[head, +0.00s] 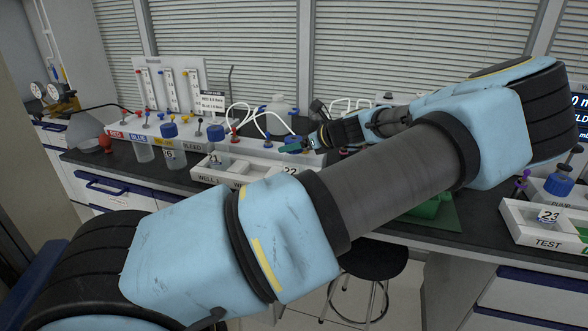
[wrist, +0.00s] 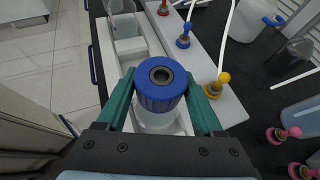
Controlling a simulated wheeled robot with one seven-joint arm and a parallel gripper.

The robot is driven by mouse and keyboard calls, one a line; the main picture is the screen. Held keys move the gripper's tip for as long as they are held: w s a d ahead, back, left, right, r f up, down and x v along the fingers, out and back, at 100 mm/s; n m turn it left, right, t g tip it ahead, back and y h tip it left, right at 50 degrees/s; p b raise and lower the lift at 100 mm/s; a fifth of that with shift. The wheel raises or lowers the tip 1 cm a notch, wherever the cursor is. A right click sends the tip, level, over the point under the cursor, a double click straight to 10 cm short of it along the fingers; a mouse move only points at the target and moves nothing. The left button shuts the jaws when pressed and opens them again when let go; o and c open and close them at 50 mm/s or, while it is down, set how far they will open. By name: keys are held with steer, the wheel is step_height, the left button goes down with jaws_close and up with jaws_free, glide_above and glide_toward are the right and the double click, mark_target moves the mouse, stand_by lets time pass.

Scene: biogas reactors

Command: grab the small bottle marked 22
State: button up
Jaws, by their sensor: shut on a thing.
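The small bottle marked 22 (head: 290,170) shows only in part in the head view, at the right of the white tray (head: 235,178). My arm hides the rest of it. In the wrist view a clear bottle with a blue cap (wrist: 160,84) sits between the two green fingers of my gripper (wrist: 158,75), which are shut on it from both sides. Its number does not show there. The tray (wrist: 98,60) lies below it; I cannot tell whether the bottle touches the tray floor. My gripper (head: 291,148) also shows in the head view.
A blue-capped bottle marked 21 (head: 215,135) stands at the tray's left, and a bottle marked 16 (head: 172,155) farther left. A white manifold (head: 190,132) with coloured fittings and white tubes runs behind. A test tray with a 23 label (head: 549,216) is at right, a stool (head: 372,262) below.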

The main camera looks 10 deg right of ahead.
jaws_close()
stand_by(0.7)
